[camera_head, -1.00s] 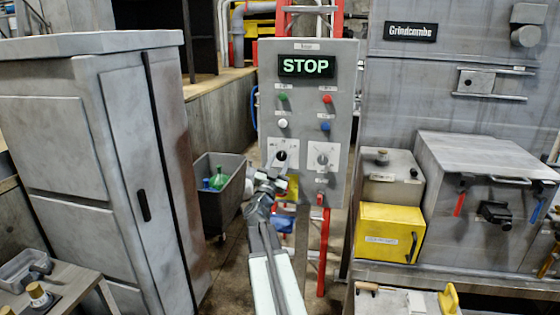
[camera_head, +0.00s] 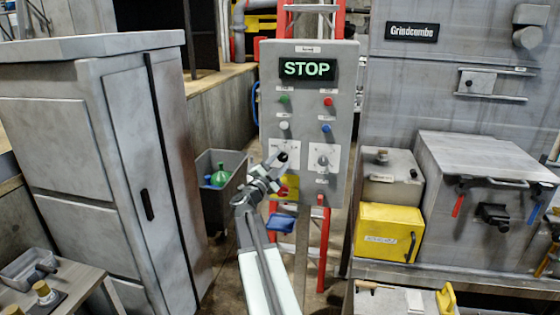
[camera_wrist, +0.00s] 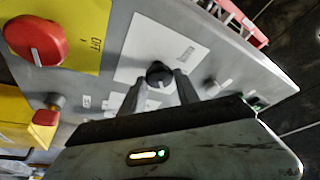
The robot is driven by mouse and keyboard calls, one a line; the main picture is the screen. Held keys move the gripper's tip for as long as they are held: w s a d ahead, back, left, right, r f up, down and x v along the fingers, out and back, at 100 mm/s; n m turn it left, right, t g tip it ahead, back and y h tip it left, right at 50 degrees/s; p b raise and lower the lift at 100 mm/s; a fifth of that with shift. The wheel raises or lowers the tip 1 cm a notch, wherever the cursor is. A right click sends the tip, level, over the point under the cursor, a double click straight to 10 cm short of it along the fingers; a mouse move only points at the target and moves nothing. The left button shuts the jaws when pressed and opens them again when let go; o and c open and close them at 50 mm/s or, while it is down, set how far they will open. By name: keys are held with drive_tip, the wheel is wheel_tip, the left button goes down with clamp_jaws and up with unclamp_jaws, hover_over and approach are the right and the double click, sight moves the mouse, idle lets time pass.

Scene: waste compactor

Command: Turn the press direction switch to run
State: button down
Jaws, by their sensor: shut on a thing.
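A grey control panel (camera_head: 306,208) carries a lit sign reading STOP (camera_head: 307,69). Two rotary switches on white plates sit side by side low on it. My gripper (camera_head: 272,166) is at the left one. In the wrist view my gripper's fingers (camera_wrist: 159,83) stand on either side of a black knob (camera_wrist: 158,72) and are shut on it. The knob also shows just past my gripper in the head view (camera_head: 282,157). The right switch (camera_head: 323,160) is free. The plate labels are too small to read, so I cannot tell the knob's marked position.
Green, red, white and blue buttons sit above the switches. In the wrist view a large red knob (camera_wrist: 36,40) sits on a yellow plate marked OFF. A grey cabinet (camera_head: 90,160) stands left; a yellow box (camera_head: 388,232) is on the bench at right.

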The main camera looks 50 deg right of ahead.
drive_tip(key=shift+s, duration=0.1)
idle(0.3)
drive_tip(key=c, duration=0.9)
unclamp_jaws()
drive_tip(key=b+v, duration=0.2)
drive_tip(key=v, duration=0.5)
drive_tip(key=shift+a+f, duration=0.15)
drive_tip(key=shift+a, duration=0.2)
drive_tip(key=shift+s, duration=0.1)
